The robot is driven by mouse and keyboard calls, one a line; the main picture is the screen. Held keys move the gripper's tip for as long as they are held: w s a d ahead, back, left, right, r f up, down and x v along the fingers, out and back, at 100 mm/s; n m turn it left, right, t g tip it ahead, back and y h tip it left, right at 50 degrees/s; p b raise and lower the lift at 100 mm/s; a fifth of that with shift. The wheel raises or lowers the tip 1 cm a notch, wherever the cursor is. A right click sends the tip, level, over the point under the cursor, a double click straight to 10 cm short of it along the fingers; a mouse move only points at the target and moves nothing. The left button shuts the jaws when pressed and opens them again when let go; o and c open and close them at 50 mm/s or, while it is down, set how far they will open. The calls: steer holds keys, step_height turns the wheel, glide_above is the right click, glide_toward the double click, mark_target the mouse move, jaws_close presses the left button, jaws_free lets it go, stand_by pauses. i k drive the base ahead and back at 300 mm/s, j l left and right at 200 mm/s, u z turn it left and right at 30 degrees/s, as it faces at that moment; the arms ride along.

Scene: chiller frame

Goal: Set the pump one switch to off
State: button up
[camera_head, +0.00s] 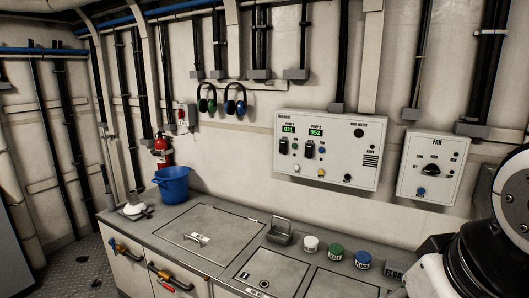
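A white control panel (345,160) is fixed to the wall right of the middle. At its upper left are two green displays, one for pump 1 (288,129) reading about 031 and one for pump 2 (315,132) reading about 052. The pump one switch (283,147) is a small black switch under the left display. The pump two switch (309,150) is a like one under the right display. The switches are too small to tell their set positions. Parts of my arm show at the right edge, but my gripper is not in view.
A fan panel (429,167) with a black knob hangs at the right, partly near my arm. Below runs a grey counter (225,262) with hatches, a blue bucket (173,184), white, green and blue jars, and a small metal holder (280,233). Wall pipes run above.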

mark_target(282, 149)
steer(key=i+j+z, duration=0.1)
steer(key=i+j, duration=0.25)
steer(key=i+j+z, duration=0.45)
steer(key=j, duration=0.2)
steer(key=j+z, duration=0.25)
steer(key=j, duration=0.15)
steer(key=i+j+z, duration=0.2)
steer(key=j, duration=0.2)
